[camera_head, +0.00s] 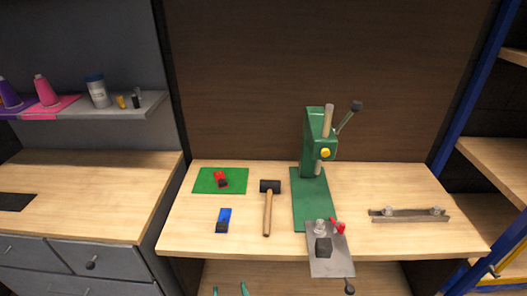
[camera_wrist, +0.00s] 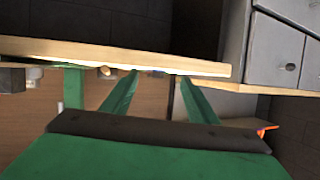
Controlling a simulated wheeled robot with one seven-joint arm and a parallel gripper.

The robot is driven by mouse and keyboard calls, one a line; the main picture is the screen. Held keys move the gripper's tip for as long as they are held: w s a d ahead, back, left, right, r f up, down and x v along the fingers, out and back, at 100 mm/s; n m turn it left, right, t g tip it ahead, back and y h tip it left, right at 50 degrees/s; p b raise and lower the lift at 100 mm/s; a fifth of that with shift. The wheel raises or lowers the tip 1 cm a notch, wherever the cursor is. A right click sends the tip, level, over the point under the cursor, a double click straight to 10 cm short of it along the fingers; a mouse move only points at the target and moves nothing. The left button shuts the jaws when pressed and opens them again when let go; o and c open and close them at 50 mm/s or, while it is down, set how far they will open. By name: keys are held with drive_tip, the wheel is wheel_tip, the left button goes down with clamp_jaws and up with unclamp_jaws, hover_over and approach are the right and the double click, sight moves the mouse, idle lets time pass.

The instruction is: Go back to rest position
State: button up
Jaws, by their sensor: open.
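My gripper (camera_head: 230,291) shows only as two green fingertips at the bottom edge of the head view, in front of and below the wooden workbench (camera_head: 400,190). In the wrist view its two green fingers (camera_wrist: 158,98) stand apart, with nothing between them. The pale bench edge (camera_wrist: 120,57) crosses that view beyond the fingers. The rest of my arm is out of the head view.
On the bench are a green press (camera_head: 312,195), a mallet (camera_head: 268,210), a green mat (camera_head: 207,182) with a red item, a blue piece (camera_head: 224,220), a metal plate (camera_head: 330,265) overhanging the front edge, and a metal bar (camera_head: 410,215). Grey drawers (camera_head: 110,258) stand left.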

drive_tip(key=s+d+m+t+h, duration=0.1)
drive_tip(key=s+d, duration=0.3)
drive_tip(key=s, duration=0.9)
drive_tip(key=s+d+r+m+h, duration=0.1)
drive_tip(key=s+d, duration=0.4)
drive_tip(key=s, duration=0.9)
drive_tip(key=shift+s+d+r+t+h, duration=0.15)
drive_tip(key=shift+s+r+t+h, duration=0.2)
drive_tip(key=shift+h, duration=0.35)
drive_tip(key=shift+w+f, duration=0.1)
drive_tip(key=shift+w, duration=0.05)
